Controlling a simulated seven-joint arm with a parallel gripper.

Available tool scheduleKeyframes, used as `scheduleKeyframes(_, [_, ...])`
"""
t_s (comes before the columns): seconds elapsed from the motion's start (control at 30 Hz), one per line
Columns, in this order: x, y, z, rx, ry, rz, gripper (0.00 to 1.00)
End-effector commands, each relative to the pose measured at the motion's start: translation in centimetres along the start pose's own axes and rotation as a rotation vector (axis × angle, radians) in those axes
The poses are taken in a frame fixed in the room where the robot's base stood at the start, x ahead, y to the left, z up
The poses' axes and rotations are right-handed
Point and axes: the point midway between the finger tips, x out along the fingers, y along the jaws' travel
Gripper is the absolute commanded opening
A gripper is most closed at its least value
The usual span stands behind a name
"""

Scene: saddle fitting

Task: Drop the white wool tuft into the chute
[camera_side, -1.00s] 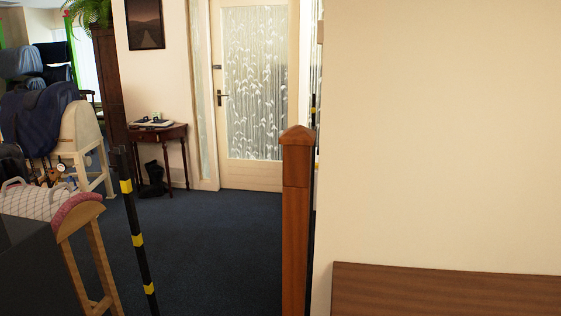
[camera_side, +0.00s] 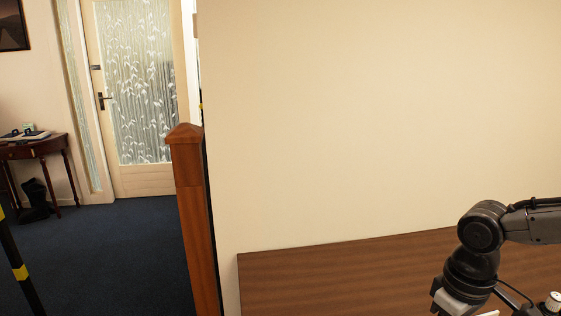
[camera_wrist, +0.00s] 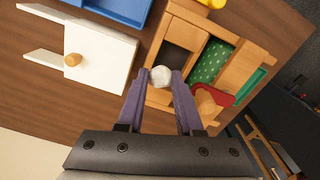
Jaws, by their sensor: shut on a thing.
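In the wrist view, my gripper (camera_wrist: 161,84) is shut on the white wool tuft (camera_wrist: 161,75), a small round whitish ball between its two purple fingertips. The tuft appears in front of a light wooden frame (camera_wrist: 157,97) with a dark square opening (camera_wrist: 174,59) just beyond the tips. The opening may be the chute; I cannot tell for sure. The height of the tuft over the frame is unclear. In the side view only my arm shows at the lower right; the fingertips, tuft and wooden frame are out of sight.
In the wrist view, a green dotted panel (camera_wrist: 209,62) and a red piece (camera_wrist: 222,97) sit right of the opening. A white board with a wooden knob (camera_wrist: 72,59) lies left. A blue tray (camera_wrist: 122,10) is at the top. Bare brown tabletop (camera_wrist: 75,98) shows at left.

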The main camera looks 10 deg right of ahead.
Motion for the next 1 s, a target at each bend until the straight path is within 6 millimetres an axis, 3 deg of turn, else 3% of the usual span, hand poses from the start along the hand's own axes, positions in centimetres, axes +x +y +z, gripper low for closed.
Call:
scheduleKeyframes(0.17, [1.11, 0.03, 0.04, 0.000, -0.002, 0.000, 0.00])
scheduleKeyframes(0.47, [1.29, 0.02, 0.03, 0.000, -0.001, 0.000, 0.00])
scheduleKeyframes(0.5, [1.28, 0.02, 0.03, 0.000, -0.001, 0.000, 0.38])
scheduleKeyframes(0.67, [1.27, 0.02, 0.02, 0.000, -0.001, 0.000, 0.67])
scheduleKeyframes(1.0, [1.11, 0.02, 0.00, 0.000, 0.000, 0.000, 0.70])
